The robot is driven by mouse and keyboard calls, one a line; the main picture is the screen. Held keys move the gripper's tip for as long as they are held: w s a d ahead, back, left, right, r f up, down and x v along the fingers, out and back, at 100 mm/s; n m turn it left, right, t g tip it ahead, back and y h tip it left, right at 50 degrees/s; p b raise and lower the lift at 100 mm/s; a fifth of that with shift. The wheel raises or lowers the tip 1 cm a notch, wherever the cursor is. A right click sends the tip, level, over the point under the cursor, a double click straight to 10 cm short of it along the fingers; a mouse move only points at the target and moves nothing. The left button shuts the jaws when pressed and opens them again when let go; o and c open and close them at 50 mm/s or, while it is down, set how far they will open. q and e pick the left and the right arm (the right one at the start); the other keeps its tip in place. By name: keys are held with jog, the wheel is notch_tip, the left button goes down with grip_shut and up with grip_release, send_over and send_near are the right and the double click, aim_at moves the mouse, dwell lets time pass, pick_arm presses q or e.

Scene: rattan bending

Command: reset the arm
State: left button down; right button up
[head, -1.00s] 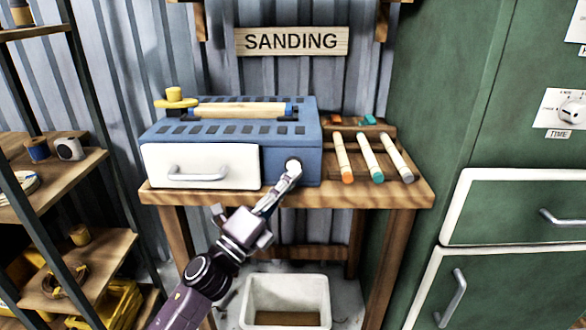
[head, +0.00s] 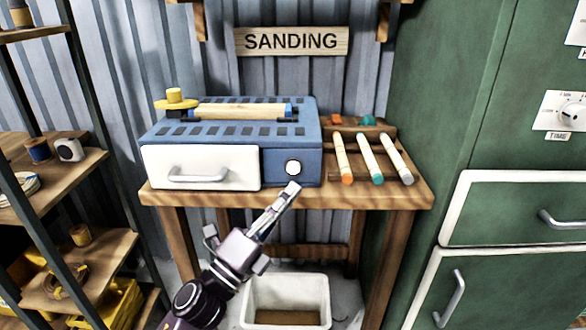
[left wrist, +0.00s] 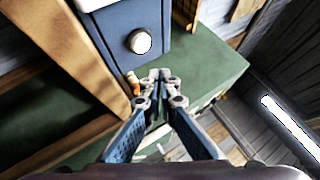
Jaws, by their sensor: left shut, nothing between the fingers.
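My left gripper (head: 292,190) is shut and empty in the head view, in front of the wooden table (head: 330,197) and below the round white button (head: 293,168) of the blue sanding machine (head: 308,130). A small gap shows between its fingertips and the button. In the left wrist view the closed fingertips (left wrist: 158,74) point past the blue machine (left wrist: 122,25), with the white button (left wrist: 139,41) to their upper left. My right gripper is not in view.
A wooden cylinder (head: 238,110) lies on the machine, above a white drawer (head: 200,167). Several coloured-tipped rods (head: 370,157) rest to the right. A white bin (head: 287,290) stands below. A shelf (head: 75,175) is at left and a green cabinet (head: 480,130) at right.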

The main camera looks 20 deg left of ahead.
pick_arm(q)
jog(key=shift+s+d, duration=0.15)
jog(key=shift+s, duration=0.25)
